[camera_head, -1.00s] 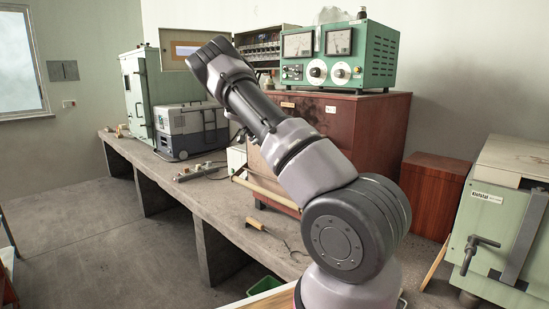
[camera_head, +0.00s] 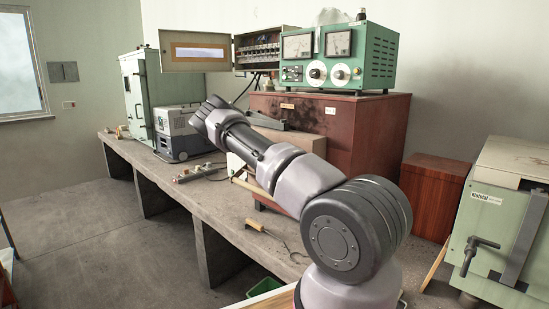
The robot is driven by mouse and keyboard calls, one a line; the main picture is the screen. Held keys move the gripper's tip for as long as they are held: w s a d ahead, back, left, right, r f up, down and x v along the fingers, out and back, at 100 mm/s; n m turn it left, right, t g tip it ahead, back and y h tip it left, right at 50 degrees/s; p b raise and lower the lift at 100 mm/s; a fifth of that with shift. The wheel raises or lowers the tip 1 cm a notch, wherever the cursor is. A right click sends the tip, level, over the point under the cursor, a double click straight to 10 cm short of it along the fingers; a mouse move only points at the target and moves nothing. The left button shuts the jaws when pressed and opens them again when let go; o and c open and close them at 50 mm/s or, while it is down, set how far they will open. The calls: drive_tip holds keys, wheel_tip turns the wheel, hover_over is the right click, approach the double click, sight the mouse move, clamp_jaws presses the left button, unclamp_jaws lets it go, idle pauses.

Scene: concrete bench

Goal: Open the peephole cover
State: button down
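I cannot clearly make out a peephole cover in this view. A tall light-green cabinet (camera_head: 137,85) stands at the far left end of the bench. Another light-green cabinet (camera_head: 507,185) with a lever handle (camera_head: 480,250) stands at the right edge; its front is partly cut off. My arm reaches from the lower right toward the bench's middle, its far visible part in front of the grey portable box (camera_head: 180,130). I see no clear gripper fingers; my gripper seems hidden beyond the arm's far part.
A red-brown cabinet (camera_head: 365,130) carries a green meter unit (camera_head: 383,55). An open electrical box (camera_head: 195,51) is behind the arm. A screwdriver-like tool (camera_head: 256,225) and a power strip (camera_head: 195,173) lie on the concrete bench (camera_head: 225,205). The floor at left is clear.

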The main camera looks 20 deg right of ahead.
idle(0.4)
drive_tip(key=c, duration=0.7)
unclamp_jaws()
